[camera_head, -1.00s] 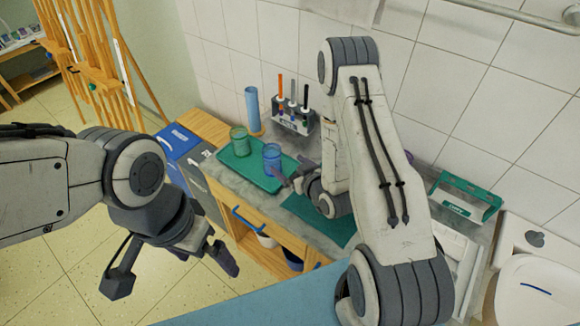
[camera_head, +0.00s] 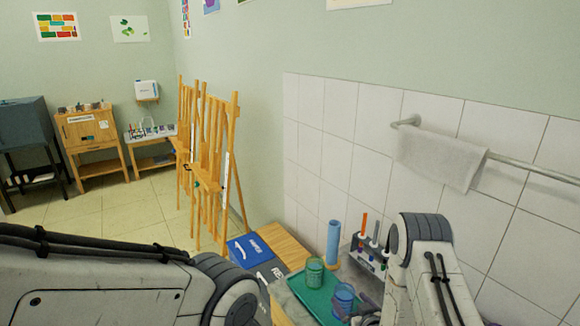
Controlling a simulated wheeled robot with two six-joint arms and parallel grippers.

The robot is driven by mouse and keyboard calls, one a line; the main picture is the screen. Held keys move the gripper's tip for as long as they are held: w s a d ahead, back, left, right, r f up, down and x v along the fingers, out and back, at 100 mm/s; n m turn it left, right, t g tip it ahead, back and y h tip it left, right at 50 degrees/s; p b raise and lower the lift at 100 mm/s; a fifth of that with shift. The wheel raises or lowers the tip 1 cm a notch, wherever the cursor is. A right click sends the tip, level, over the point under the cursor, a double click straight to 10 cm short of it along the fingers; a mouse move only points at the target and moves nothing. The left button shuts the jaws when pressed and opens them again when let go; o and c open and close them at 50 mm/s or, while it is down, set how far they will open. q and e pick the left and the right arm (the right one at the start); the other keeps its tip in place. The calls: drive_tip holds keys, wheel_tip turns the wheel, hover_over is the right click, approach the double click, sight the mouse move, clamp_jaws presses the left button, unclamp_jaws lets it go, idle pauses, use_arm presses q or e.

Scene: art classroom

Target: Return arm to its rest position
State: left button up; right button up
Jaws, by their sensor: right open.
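My right arm (camera_head: 430,275) stands at the lower right, over the counter by the tiled wall. My right gripper (camera_head: 362,318) just shows at the bottom edge, beside the blue cup (camera_head: 344,297); it is open, and most of it is cut off. The blue cup and a green cup (camera_head: 314,271) stand upright on a green tray (camera_head: 318,301). My left arm (camera_head: 100,280) crosses the lower left, and its gripper is out of view.
A blue tube (camera_head: 333,243) and a rack with markers (camera_head: 370,253) stand behind the tray. Blue and grey bins (camera_head: 250,251) are left of it. Wooden easels (camera_head: 207,165) stand further back. A towel (camera_head: 440,160) hangs on a wall rail. Floor is open at left.

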sight(341, 285)
drive_tip(key=x, duration=0.4)
drive_tip(key=shift+w+a+f, duration=0.1)
drive_tip(key=shift+w+f, duration=0.1)
drive_tip(key=shift+f, duration=0.15)
wheel_tip(341, 285, up, 2)
drive_tip(key=shift+r, duration=0.85)
drive_tip(key=shift+f, duration=0.1)
